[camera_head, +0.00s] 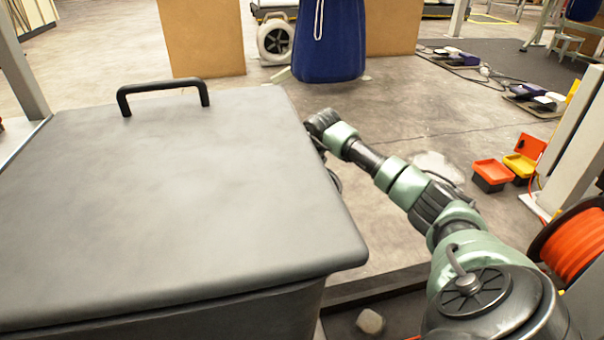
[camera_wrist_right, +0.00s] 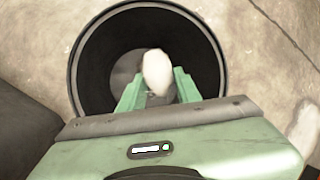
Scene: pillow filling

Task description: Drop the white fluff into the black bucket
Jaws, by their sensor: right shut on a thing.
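In the right wrist view, my right gripper (camera_wrist_right: 158,88) is shut on a piece of white fluff (camera_wrist_right: 156,72). The gripper and fluff are over the open mouth of the round black bucket (camera_wrist_right: 84,60). The bucket's grey inside bottom shows behind the fluff. I cannot tell how high the fluff is above the rim. In the head view my right arm reaches in from the lower right. Its gripper end, the fluff and the bucket are hidden behind the large grey lidded box. My left gripper is in neither view.
The large grey box (camera_head: 180,190) with a black handle (camera_head: 162,88) fills the left of the head view. A pale patch (camera_head: 440,168) lies on the floor beyond my arm. Red and yellow bins (camera_head: 492,172) and an orange reel (camera_head: 572,250) stand at right. A blue bag (camera_head: 328,45) stands behind.

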